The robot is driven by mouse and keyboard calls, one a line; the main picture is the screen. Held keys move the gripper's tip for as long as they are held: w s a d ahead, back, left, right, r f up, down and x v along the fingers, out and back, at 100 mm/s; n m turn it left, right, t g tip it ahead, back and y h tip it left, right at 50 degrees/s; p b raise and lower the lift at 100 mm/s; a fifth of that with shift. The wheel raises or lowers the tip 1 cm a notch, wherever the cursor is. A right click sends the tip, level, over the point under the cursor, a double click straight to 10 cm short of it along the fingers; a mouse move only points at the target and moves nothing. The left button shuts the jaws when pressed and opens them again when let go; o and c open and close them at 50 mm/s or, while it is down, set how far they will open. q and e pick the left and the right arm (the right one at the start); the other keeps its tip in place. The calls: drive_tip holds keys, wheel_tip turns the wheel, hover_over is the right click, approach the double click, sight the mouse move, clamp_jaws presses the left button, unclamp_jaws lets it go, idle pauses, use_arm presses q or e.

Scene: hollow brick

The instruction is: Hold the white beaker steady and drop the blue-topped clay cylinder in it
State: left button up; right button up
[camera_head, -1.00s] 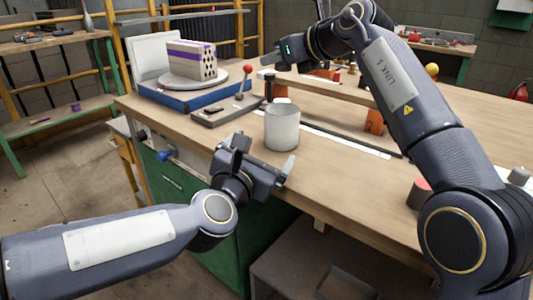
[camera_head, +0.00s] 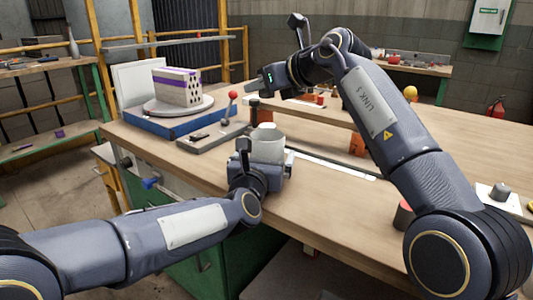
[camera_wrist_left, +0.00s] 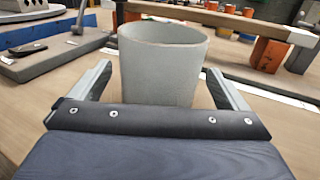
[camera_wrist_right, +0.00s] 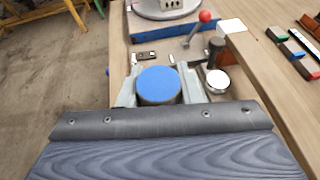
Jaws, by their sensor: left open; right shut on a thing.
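The white beaker (camera_head: 268,149) stands upright on the workbench near its front edge. My left gripper (camera_head: 265,163) is open at it; in the left wrist view the beaker (camera_wrist_left: 162,65) sits between the two spread fingers, with gaps visible on both sides. My right gripper (camera_wrist_right: 158,88) is shut on the blue-topped clay cylinder (camera_wrist_right: 158,84), whose round blue top faces the right wrist camera. In the head view my right gripper (camera_head: 262,82) is above the bench, beyond the beaker; the cylinder is not clearly made out there.
A lever fixture with a red knob (camera_head: 233,95) lies left of the beaker. Behind it, a hollow brick (camera_head: 177,86) sits on a round turntable over a blue base (camera_head: 165,121). An orange block (camera_head: 357,144) and a red-topped cylinder (camera_head: 403,215) are to the right.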

use_arm(q)
drive_tip(key=shift+x, duration=0.8)
drive_tip(key=shift+c, duration=0.3)
drive_tip(key=c, duration=1.2)
use_arm(e)
drive_tip(key=shift+f, duration=2.2)
